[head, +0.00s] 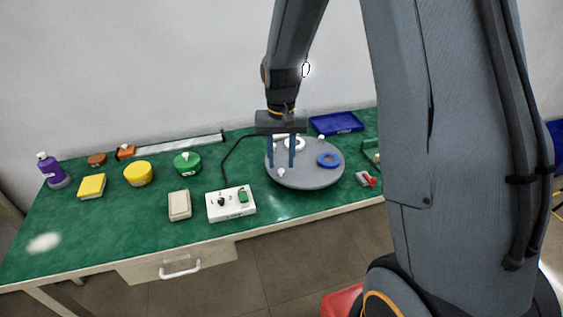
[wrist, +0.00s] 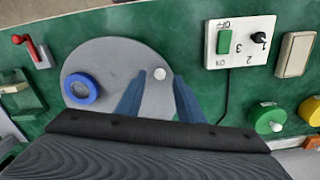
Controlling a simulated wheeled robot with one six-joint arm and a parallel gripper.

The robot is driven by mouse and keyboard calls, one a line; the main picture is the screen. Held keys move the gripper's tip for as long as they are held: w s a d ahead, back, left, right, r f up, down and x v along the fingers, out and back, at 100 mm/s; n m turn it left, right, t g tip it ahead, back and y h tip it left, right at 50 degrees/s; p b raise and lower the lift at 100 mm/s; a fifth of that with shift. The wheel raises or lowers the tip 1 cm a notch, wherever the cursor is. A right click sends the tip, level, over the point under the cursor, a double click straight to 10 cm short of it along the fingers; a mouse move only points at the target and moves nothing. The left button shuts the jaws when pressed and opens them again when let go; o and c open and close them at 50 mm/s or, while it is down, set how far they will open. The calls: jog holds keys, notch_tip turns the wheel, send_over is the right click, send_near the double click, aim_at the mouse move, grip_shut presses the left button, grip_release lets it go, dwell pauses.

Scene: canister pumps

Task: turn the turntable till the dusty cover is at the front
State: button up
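The turntable (head: 305,178) is a grey disc on the green table, under my gripper; it also shows in the wrist view (wrist: 110,55). A blue ring-shaped piece (head: 328,160) lies on its right side in the head view. A white ring-shaped piece (head: 297,144) is at its back, partly hidden by my gripper. A small white knob (head: 281,172) stands near the front left rim, and another (head: 321,138) at the back. My gripper (head: 281,166) points down, open, its blue fingers either side of the front knob (wrist: 159,74), with gaps. I cannot tell which piece is the dusty cover.
A white control box (head: 231,204) with a green switch and black dial stands left of the turntable. A red-handled part (head: 366,179) is close on its right, a blue tray (head: 336,123) behind.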

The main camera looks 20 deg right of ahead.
jog(key=shift+f, duration=1)
grip_shut()
jog(key=shift+s, duration=0.1)
